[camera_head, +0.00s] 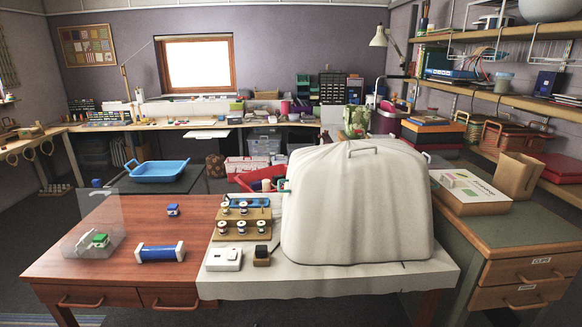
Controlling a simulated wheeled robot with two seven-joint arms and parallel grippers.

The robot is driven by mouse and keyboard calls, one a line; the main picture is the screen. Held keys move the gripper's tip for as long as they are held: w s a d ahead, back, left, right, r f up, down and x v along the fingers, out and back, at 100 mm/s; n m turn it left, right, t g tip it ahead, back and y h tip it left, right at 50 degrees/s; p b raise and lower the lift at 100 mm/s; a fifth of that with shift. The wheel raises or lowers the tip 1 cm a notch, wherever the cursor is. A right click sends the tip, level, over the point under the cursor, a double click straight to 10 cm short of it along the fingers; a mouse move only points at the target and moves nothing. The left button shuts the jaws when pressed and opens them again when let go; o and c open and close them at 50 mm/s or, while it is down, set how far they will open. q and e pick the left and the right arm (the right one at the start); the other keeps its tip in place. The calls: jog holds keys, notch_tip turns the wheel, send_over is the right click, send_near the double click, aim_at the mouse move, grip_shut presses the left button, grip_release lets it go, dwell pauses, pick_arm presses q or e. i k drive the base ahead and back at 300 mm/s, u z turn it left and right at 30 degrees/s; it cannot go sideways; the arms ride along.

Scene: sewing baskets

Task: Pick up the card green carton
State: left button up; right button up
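No carton is plainly green all over. A small green-and-white item (98,240) sits at the left of the red-brown wooden table (135,215), inside or behind a clear panel (72,242); its make is too small to tell. A flat white card box with green print (468,192) lies on the green-topped drawer desk at the right. A brown open-topped carton (517,176) stands just behind it. Neither of my grippers shows in the head view.
A large white cloth cover (358,207) with a handle fills the table's middle right. Thread spools on a wooden stand (241,229), a blue cylinder with white ends (160,252) and a small blue item (173,210) stand left of it.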

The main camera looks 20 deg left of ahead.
aim_at(99, 241)
jog(key=u, duration=0.85)
jog(key=i, duration=1)
jog(key=u, duration=0.55)
